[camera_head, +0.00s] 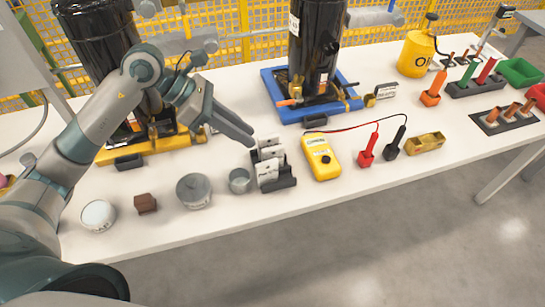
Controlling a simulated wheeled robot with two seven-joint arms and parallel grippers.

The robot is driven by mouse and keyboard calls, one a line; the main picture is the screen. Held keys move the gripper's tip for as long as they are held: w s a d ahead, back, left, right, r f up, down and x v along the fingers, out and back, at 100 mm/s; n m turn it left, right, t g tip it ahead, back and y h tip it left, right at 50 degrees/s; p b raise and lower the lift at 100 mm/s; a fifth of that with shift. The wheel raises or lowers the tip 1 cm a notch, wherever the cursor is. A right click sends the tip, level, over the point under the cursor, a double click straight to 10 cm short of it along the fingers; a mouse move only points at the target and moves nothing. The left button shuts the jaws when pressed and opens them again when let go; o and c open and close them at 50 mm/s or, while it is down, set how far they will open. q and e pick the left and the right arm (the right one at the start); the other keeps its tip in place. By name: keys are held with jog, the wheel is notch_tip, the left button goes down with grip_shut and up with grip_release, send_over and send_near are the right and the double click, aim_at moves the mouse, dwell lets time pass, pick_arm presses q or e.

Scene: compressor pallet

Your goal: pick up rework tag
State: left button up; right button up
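White tags (268,153) stand upright in a black rack (281,184) near the middle of the white table; their print is too small to read, so I cannot tell which is the rework tag. My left gripper (250,138) reaches in from the left, its fingertips just above and to the left of the rack, apparently apart from the tags. No tag shows between its fingers, and the gap between them is not clear. My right gripper is not in view.
A yellow meter (320,157) with red and black probes lies right of the rack. A small metal cup (239,181), a grey round container (194,190), a brown block (145,203) and a white-topped tin (98,215) stand left. Black compressors (316,45) on blue and yellow pallets stand behind.

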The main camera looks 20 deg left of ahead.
aim_at(272, 149)
pick_arm(q)
jog(key=w+r+y, duration=0.1)
jog(key=r+y, duration=0.2)
jog(key=w+r+n+y, duration=0.1)
jog(key=r+y, duration=0.1)
jog(key=shift+w+a, duration=0.35)
jog(key=shift+a, duration=0.05)
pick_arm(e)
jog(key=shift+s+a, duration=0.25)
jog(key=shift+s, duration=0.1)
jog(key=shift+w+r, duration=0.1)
